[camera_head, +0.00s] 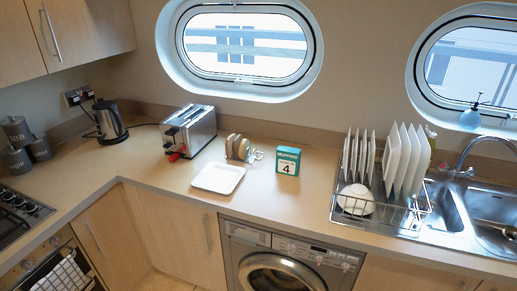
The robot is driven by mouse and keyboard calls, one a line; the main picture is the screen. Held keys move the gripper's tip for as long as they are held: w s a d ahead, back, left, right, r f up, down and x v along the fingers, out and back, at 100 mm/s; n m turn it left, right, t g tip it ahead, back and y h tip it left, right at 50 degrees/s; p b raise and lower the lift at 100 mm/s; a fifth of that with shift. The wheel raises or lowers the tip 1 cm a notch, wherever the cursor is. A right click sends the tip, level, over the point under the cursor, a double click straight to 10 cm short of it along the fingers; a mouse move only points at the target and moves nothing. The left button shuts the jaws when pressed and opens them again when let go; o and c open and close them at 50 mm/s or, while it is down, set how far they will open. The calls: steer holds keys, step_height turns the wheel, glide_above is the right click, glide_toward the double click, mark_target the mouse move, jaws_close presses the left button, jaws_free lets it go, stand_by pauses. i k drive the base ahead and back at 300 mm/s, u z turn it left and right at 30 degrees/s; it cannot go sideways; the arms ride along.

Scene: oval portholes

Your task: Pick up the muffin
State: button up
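A small teal box (288,161) stands upright on the countertop, right of the toast rack. Its label appears to read "muffins" above a white panel with a 4. No loose muffin can be made out, and the inside of the box is hidden. My gripper and arm are not in view, so I cannot see whether the gripper is open or holding anything.
A white square plate (218,178) lies left of the box. Behind it are a toast rack (238,148) with bread and a toaster (189,131). A dish rack (378,205) with plates stands right, beside the sink (492,205). Counter between box and dish rack is clear.

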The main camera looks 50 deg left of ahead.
mark_target(244, 143)
steer(key=z, duration=0.3)
steer(key=k, duration=1.1)
steer(key=u, duration=1.6)
steer(key=i, duration=0.25)
steer(key=u, duration=0.3)
